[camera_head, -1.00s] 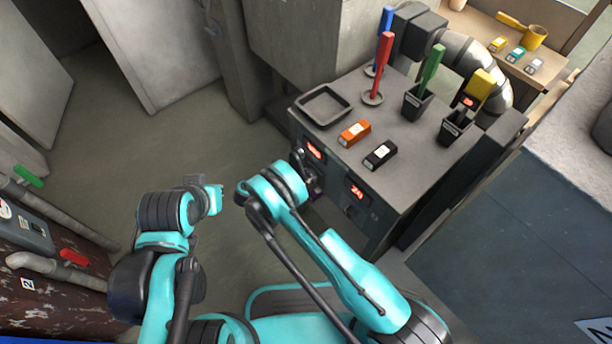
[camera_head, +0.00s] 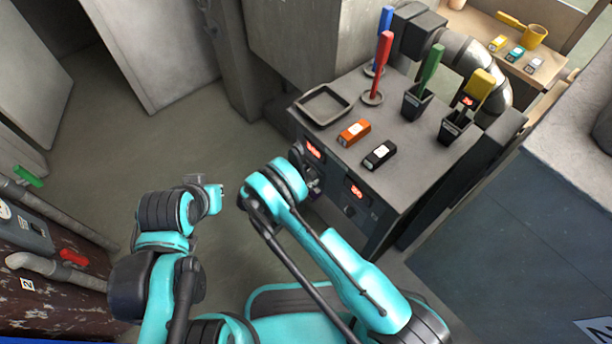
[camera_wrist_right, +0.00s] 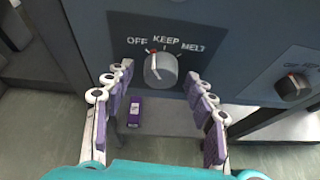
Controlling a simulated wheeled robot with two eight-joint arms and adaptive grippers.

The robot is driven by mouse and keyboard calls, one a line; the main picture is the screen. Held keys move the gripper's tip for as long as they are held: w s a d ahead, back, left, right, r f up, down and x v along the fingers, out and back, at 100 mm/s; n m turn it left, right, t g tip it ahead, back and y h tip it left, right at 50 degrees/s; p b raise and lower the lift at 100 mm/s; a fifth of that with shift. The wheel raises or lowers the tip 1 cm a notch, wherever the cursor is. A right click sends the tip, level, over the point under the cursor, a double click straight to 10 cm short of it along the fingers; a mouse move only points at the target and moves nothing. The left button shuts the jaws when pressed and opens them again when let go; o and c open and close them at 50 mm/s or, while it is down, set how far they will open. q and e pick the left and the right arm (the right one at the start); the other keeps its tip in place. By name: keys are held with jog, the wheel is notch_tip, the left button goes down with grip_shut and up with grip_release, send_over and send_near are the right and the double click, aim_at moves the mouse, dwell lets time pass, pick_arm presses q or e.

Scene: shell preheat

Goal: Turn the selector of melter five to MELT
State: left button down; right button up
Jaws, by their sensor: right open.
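The grey selector knob (camera_wrist_right: 160,69) sits on the dark front panel in the right wrist view, under the labels OFF, KEEP and MELT. Its red mark is at the top, slightly left, between OFF and KEEP; I cannot tell the exact setting. My right gripper (camera_wrist_right: 158,78) is open, with its purple-padded fingers on either side of the knob and apparent gaps to it. In the head view the right gripper (camera_head: 312,184) is partly hidden by its arm at the front of the machine (camera_head: 390,205). My left gripper (camera_head: 202,184) is off to the left, its jaws unclear.
A second selector (camera_wrist_right: 293,87) is to the right. A purple labelled block (camera_wrist_right: 135,111) lies below the panel. The machine top holds a tray (camera_head: 324,104), an orange block (camera_head: 354,132), a black block (camera_head: 380,155) and coloured handles.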

jog(key=v, duration=0.7)
jog(key=shift+s+a, duration=0.1)
